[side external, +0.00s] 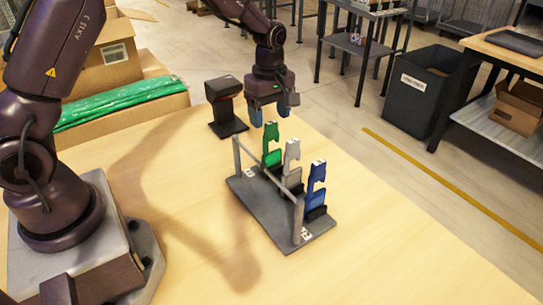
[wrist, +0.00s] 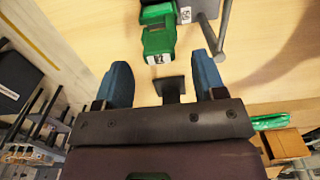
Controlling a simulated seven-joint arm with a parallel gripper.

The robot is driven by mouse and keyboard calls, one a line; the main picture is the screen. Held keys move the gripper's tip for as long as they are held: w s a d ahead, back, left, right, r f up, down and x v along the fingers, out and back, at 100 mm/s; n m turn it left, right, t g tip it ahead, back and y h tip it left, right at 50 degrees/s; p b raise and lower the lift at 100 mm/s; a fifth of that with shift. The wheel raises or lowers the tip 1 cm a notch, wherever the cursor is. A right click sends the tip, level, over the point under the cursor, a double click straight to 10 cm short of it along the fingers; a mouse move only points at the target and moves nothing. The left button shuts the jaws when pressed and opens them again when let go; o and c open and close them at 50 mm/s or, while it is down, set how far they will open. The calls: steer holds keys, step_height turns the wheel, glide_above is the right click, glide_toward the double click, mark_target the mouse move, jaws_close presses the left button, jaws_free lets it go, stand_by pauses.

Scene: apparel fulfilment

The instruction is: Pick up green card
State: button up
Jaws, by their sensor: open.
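The green card (side external: 271,143) stands upright at the far end of a grey rack (side external: 255,205) in the side view. A grey-white card (side external: 291,157) and a blue card (side external: 316,183) stand in the same rack. My gripper (side external: 270,112) is above the green card, with its blue fingers pointing down, apart and empty. In the wrist view, the green card's labelled top (wrist: 159,42) lies just beyond the tips of my open gripper (wrist: 160,68), roughly centred between them. I cannot tell the exact height gap. The card's lower part is partly hidden by the rack.
A rail on posts (side external: 298,222) runs along the rack's left side. A black scanner-like stand (side external: 226,105) is behind the rack. Cardboard boxes with green packets (side external: 120,103) are at the left. The wooden table (side external: 400,255) is clear at the front right.

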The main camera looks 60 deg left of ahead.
mark_target(270, 134)
step_height(270, 134, down, 6)
steer(key=shift+r, duration=0.1)
stand_by(0.4)
steer(key=c, duration=1)
